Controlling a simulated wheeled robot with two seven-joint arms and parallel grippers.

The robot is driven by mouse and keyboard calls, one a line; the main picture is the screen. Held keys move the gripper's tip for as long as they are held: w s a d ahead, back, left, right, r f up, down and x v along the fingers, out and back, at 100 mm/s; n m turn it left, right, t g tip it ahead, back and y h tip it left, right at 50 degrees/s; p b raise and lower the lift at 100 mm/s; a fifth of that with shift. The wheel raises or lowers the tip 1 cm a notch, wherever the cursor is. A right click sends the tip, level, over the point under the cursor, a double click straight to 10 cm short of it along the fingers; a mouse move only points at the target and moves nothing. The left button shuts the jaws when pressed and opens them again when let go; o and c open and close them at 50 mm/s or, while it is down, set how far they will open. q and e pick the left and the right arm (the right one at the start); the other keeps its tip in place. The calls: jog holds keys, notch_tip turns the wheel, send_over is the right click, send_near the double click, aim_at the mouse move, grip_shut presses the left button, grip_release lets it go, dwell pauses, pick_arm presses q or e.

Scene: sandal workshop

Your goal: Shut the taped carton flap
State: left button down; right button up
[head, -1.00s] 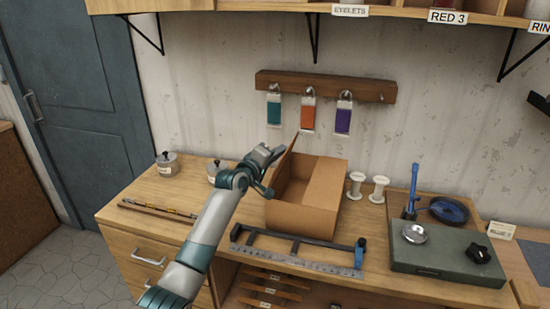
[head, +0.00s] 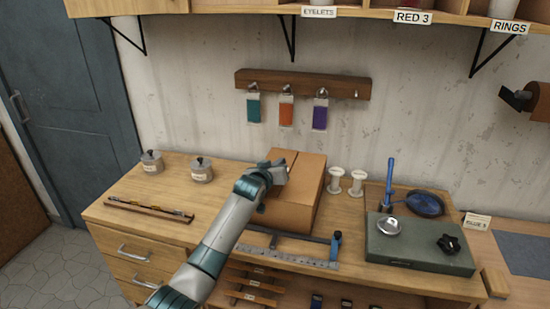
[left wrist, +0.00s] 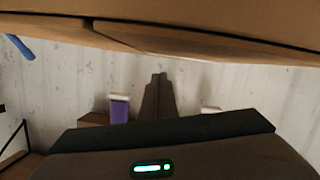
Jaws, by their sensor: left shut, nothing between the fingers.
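The brown carton (head: 308,186) stands on the bench in the head view. Its right top flap (head: 307,165) lies flat. Its left flap (head: 281,155) is folded down close to level, with a thin dark seam between the two. I cannot tell whether it is fully flush. My left gripper (head: 282,172) is shut and empty, over the near left part of the carton top, hiding part of that flap. In the left wrist view the shut fingers (left wrist: 158,96) show close beside the cardboard (left wrist: 170,18), which fills the upper edge. Contact is unclear. My right gripper is not seen.
Two white spools (head: 357,182) stand right of the carton. A ruler frame (head: 300,254) lies in front of it. Lidded tins (head: 201,170) stand left. A green-grey box (head: 420,245) is farther right. Coloured tags (head: 286,108) hang from a rack behind.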

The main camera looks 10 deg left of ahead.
pick_arm(q)
jog(key=shift+d+f+m+y+b, duration=0.15)
jog(key=shift+d+f+m, duration=0.05)
jog(key=shift+f+m, duration=0.25)
jog(key=shift+d+f+m+y+b, duration=0.15)
jog(key=shift+d+f+m, duration=0.05)
jog(key=shift+f+m, duration=0.25)
jog(key=shift+d+f+m+y, duration=0.15)
jog(key=shift+f+m+y, duration=0.15)
jog(key=shift+f+m, duration=0.15)
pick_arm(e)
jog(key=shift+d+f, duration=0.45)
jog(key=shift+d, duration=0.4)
pick_arm(q)
jog(key=shift+r, duration=0.1)
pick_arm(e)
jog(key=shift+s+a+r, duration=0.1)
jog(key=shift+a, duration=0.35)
